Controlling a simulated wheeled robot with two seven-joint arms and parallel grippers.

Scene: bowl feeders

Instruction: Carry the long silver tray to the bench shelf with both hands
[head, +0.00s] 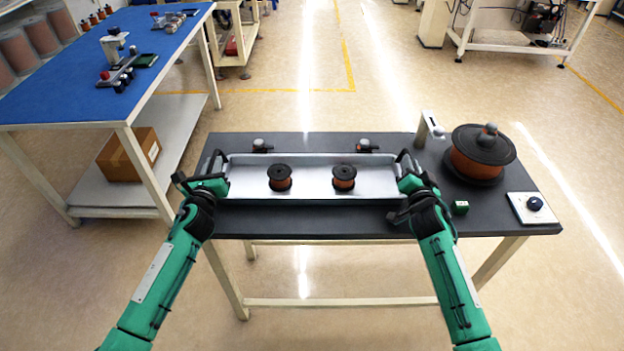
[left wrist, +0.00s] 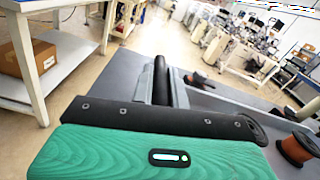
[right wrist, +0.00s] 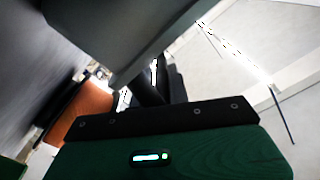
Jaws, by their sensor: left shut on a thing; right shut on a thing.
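The long silver tray (head: 312,181) is at the black table, level, with two copper-wound spools in it, a left spool (head: 280,178) and a right spool (head: 344,177). My left gripper (head: 213,176) is shut on the black handle at the tray's left end; the handle bar (left wrist: 161,80) also shows in the left wrist view. My right gripper (head: 408,174) is shut on the handle at the right end; the right wrist view is dark and close. Whether the tray touches the table I cannot tell. The bench shelf (head: 180,140) is the pale lower board under the blue-topped bench.
A cardboard box (head: 129,154) stands on the shelf. The blue bench top (head: 90,60) and legs overhang it. Floor between is clear.

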